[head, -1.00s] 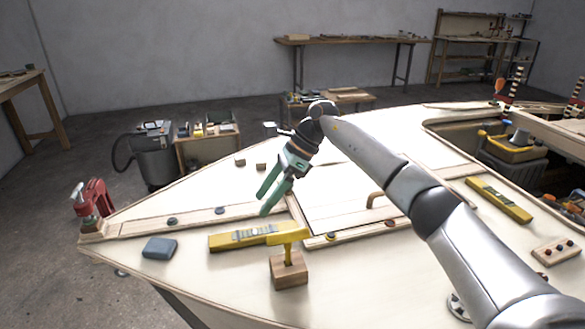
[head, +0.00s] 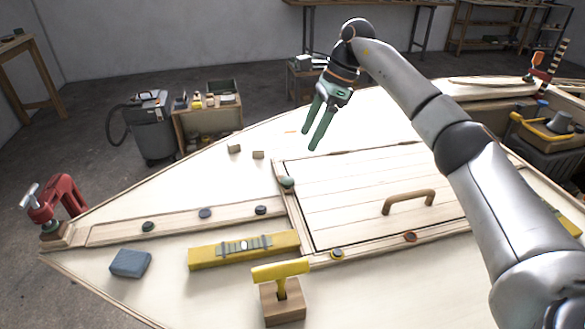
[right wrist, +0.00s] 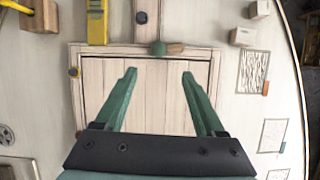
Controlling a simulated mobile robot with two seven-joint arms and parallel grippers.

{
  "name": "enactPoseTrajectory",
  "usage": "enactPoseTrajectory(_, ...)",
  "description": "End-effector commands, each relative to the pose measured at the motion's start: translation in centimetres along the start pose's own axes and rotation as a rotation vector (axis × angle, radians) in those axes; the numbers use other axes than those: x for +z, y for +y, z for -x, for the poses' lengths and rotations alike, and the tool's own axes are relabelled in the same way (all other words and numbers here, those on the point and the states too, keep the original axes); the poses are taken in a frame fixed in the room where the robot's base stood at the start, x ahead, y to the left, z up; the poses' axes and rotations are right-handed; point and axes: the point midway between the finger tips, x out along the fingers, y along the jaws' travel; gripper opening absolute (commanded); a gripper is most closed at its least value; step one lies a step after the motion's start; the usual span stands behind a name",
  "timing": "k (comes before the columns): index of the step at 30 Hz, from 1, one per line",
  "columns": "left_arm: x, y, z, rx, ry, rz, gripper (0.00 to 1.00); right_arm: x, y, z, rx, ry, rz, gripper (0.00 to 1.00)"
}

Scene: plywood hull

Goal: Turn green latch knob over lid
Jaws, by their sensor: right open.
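The green latch knob (head: 287,182) sits on the wooden frame at the lid's left edge in the head view. In the right wrist view the green knob (right wrist: 158,48) is at the far edge of the lid, with a short brown wooden piece beside it along the frame. The pale plank lid (head: 350,185) lies flat in its frame and has a wooden handle (head: 409,201). My right gripper (head: 309,139) is open and empty above the deck, its fingers pointing down. In the right wrist view the knob shows beyond the gap between the fingertips (right wrist: 158,73). My left gripper is out of view.
A yellow spirit level (head: 215,254) and a yellow-handled tool in a wooden block (head: 282,302) stand near the frame. Two small wooden blocks (head: 246,152) lie behind the knob. A red clamp (head: 62,200) grips the bow. Other coloured knobs line the deck and frame.

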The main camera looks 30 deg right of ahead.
Motion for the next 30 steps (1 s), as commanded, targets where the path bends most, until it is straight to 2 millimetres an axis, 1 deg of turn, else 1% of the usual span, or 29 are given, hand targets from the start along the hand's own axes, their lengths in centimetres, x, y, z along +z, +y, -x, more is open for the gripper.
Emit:
enactPoseTrajectory(5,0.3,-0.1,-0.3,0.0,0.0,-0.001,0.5,-0.1,0.1,-3.1,0.005,0.0,0.001,0.71)
enactPoseTrajectory(12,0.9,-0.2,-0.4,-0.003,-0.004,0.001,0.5,0.0,0.1,-8.1,0.005,-0.001,0.0,0.71)
enactPoseTrajectory(15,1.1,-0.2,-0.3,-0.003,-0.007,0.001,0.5,0.0,0.1,-9.7,0.005,-0.002,-0.001,0.71)
enactPoseTrajectory(18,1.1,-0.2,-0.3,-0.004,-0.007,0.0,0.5,0.0,0.1,-10.9,0.003,-0.001,-0.001,0.71)
enactPoseTrajectory(21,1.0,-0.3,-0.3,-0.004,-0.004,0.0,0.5,0.1,0.1,-11.6,0.003,-0.001,0.0,0.71)
enactPoseTrajectory(30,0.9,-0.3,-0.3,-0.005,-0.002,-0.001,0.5,0.1,0.0,-12.0,0.001,-0.002,0.0,0.71)
